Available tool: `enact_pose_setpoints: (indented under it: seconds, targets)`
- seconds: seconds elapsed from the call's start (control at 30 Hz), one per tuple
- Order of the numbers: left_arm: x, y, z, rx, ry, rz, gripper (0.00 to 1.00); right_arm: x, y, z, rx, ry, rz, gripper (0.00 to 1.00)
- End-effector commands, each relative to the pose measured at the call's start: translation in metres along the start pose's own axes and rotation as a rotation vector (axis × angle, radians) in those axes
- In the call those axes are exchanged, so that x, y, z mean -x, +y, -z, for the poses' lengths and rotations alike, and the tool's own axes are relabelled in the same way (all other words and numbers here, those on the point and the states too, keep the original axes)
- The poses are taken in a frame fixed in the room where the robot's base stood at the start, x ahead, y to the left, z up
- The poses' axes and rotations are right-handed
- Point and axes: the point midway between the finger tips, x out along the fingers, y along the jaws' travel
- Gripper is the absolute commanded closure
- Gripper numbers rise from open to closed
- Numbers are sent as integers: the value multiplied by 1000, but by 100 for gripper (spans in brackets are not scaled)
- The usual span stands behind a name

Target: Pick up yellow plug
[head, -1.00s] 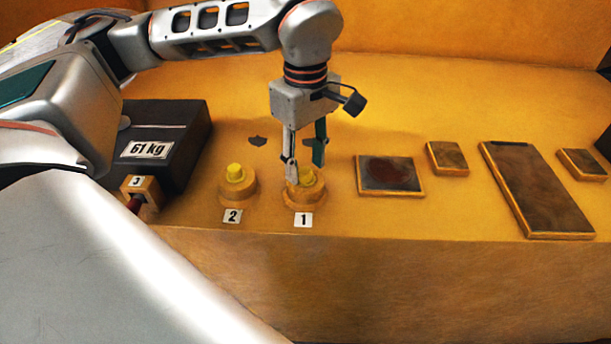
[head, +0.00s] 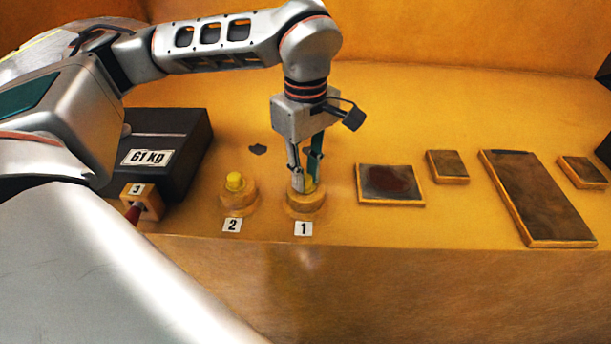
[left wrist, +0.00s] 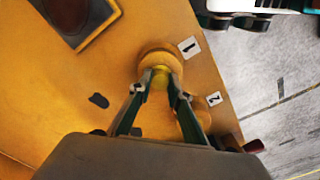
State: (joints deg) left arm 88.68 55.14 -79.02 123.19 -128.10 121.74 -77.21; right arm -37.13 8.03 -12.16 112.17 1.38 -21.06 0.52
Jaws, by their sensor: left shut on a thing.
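Two yellow plugs sit in round raised sockets near the front edge of the yellow surface. My left gripper (head: 305,184) is shut on the yellow plug at label 1 (head: 311,185), which is still at its socket (head: 306,203). The fingers hide part of that plug. In the left wrist view the fingertips (left wrist: 160,84) close around the same plug (left wrist: 161,75), with the round socket (left wrist: 160,58) just beyond. The other yellow plug (head: 234,181) stands in the socket at label 2, to the left and untouched. My right gripper is not in view.
A black box (head: 161,150) marked 61 Kg stands at the left, beside a small block labelled 3 (head: 146,199) with a red part. Several flat dark-topped plates, including a reddish one (head: 390,184) and a long one (head: 538,197), lie at the right.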

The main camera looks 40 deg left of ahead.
Motion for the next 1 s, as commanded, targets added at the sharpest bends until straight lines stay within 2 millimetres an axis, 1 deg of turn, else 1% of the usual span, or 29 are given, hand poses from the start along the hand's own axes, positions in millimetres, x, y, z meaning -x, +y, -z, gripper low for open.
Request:
enact_pose_setpoints:
  seconds: [0.17,0.27,0.37,0.5,0.6,0.7,0.83,1.0]
  targets:
    - [21,1,0,0,1,-4,96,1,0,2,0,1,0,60]
    - [41,1,0,1,1,-7,96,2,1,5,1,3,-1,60]
    - [68,2,0,2,2,-9,96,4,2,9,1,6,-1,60]
    - [109,1,0,1,2,-8,96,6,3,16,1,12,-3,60]
    - [136,1,0,2,1,-8,96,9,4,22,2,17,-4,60]
    - [158,1,0,2,1,-7,96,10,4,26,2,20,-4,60]
    - [179,0,0,1,1,-4,96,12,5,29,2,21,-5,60]
    - [193,0,0,1,1,-2,96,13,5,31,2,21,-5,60]
